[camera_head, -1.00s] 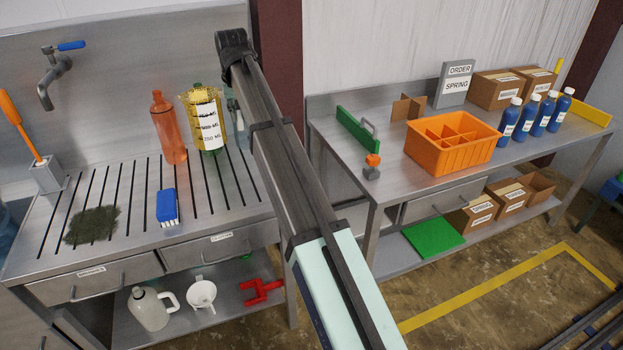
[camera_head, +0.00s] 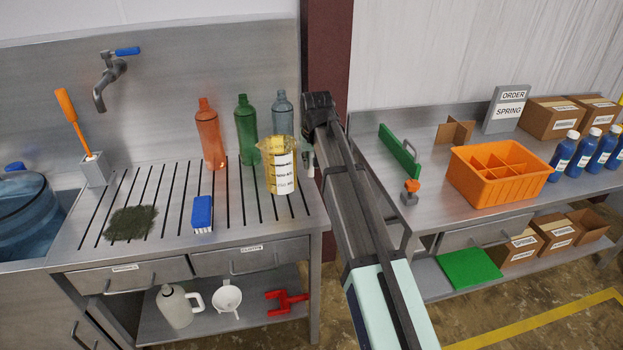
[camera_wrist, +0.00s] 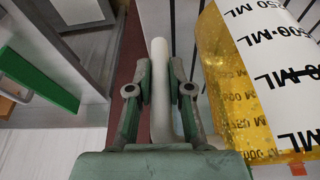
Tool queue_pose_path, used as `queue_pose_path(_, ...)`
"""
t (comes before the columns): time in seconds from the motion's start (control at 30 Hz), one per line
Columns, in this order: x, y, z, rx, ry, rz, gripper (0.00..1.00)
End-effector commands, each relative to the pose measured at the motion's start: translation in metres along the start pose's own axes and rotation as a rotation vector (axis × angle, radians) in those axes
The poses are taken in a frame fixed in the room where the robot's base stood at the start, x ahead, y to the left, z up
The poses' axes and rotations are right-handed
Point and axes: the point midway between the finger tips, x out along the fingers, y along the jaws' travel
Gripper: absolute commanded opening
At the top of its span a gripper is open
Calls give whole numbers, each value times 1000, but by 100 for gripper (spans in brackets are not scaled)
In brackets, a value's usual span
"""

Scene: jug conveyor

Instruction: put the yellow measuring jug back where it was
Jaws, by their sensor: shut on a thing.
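The yellow measuring jug (camera_head: 270,160) is see-through with a white printed scale label. In the head view it is upright at the right end of the slatted drainboard (camera_head: 160,225); I cannot tell whether its base touches. My gripper (camera_head: 306,158) is at the jug's right side. In the wrist view my gripper (camera_wrist: 160,85) is shut on the jug's pale upright handle, one finger on each side. The jug's body (camera_wrist: 225,75) fills the right of that view, and its base is hidden there.
Behind the jug stand an orange bottle (camera_head: 211,140), a green bottle (camera_head: 246,130) and a grey-blue bottle (camera_head: 282,112). A blue brush (camera_head: 202,213) and a dark green pad (camera_head: 130,222) lie left of it. A gap separates the right workbench (camera_head: 440,205).

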Motion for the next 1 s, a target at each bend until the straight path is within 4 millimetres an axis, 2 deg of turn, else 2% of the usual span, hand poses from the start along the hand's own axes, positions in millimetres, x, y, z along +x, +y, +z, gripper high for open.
queue_pose_path(0.13, 24, 0, 9, 0, -2, 0, 0)
queue_pose_path(0.47, 46, 1, 15, 1, 0, 0, 0)
queue_pose_path(0.7, 71, 1, 22, 1, 0, 0, 0)
queue_pose_path(1.0, 74, 1, 23, 1, 1, 0, 0)
